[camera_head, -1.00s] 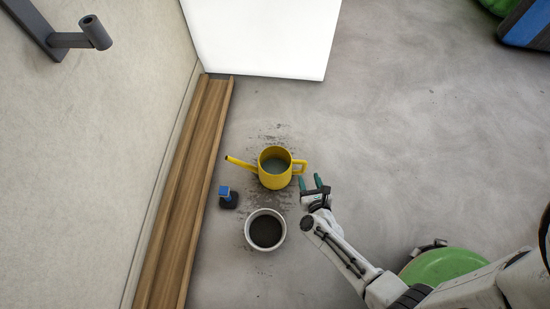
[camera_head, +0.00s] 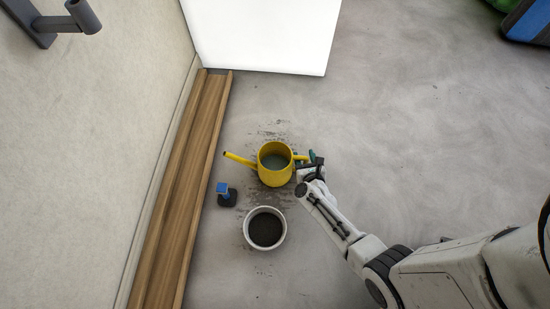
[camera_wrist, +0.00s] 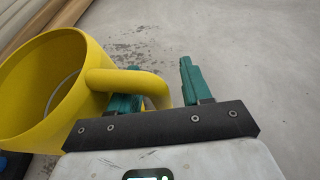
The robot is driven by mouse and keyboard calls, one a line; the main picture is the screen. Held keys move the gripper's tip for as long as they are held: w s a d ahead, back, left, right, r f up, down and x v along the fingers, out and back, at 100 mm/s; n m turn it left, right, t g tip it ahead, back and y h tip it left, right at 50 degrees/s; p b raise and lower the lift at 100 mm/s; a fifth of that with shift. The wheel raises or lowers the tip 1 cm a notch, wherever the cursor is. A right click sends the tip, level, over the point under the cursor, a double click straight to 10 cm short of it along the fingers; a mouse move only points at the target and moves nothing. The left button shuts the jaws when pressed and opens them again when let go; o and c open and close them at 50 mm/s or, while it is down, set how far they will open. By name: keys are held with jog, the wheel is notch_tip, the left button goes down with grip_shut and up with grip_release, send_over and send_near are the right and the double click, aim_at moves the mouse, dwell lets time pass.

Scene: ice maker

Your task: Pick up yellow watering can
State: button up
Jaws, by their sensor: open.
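The yellow watering can (camera_head: 275,175) stands upright on the floor, with its spout to the left and its handle to the right. It also shows in the wrist view (camera_wrist: 62,95), where its handle (camera_wrist: 128,84) reaches toward my gripper (camera_wrist: 160,85). My gripper is open, with two green fingers. In the wrist view the left finger is partly behind the handle, and the right finger stands apart to its right. In the head view my gripper (camera_head: 306,158) is at the handle side of the can. I cannot tell whether a finger touches the handle.
A white pot (camera_head: 283,229) of dark soil stands just below the can. A small blue and black object (camera_head: 226,195) is to the left. A wooden rail (camera_head: 190,175) runs along the wall. A white box (camera_head: 262,35) stands behind.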

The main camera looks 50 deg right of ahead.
jog(key=shift+c, duration=0.2)
grip_shut()
dwell(0.4)
